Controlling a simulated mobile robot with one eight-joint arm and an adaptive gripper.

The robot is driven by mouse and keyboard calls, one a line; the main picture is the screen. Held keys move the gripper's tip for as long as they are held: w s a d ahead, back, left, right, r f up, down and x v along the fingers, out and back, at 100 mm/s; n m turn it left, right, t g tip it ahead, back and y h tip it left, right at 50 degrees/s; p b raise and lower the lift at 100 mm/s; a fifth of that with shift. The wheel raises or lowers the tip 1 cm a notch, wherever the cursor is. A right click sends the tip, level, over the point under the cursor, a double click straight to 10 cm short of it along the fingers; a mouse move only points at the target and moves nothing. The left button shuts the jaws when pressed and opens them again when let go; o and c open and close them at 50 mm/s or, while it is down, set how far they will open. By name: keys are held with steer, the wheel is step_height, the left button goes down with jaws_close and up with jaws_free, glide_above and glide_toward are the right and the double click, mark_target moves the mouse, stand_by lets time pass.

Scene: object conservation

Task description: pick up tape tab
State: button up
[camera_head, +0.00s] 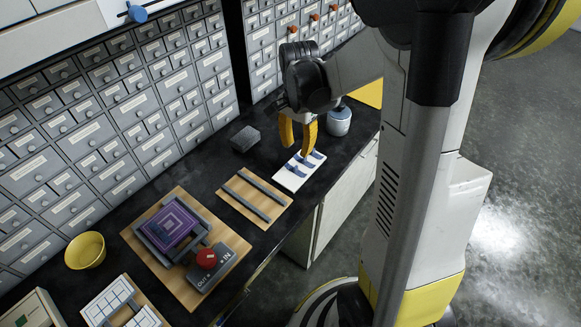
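A white card (289,181) lies on the black worktop with several small blue strips on it, which look like the tape tabs; one tape tab (293,174) shows near its middle. My gripper (296,150) has yellow fingers pointing down over the card's far left part. The fingers are apart, with a visible gap and nothing seen between them. I cannot tell how high the fingertips are above the card. The right finger and the arm hide part of the view behind the card.
A blue-and-white jar (339,121) stands right of my gripper and a dark grey block (245,139) left of it. A wooden board with two rails (254,197) lies in front left. A purple square device (172,226), red knob (206,258) and yellow bowl (85,251) are farther left. Grey drawers line the back.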

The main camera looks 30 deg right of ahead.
mark_target(297, 166)
step_height(297, 166, down, 9)
steer(key=b, duration=0.3)
steer(key=shift+r, duration=0.15)
steer(key=shift+s, duration=0.1)
steer(key=shift+r, duration=0.1)
steer(key=shift+c, duration=0.5)
jaws_close()
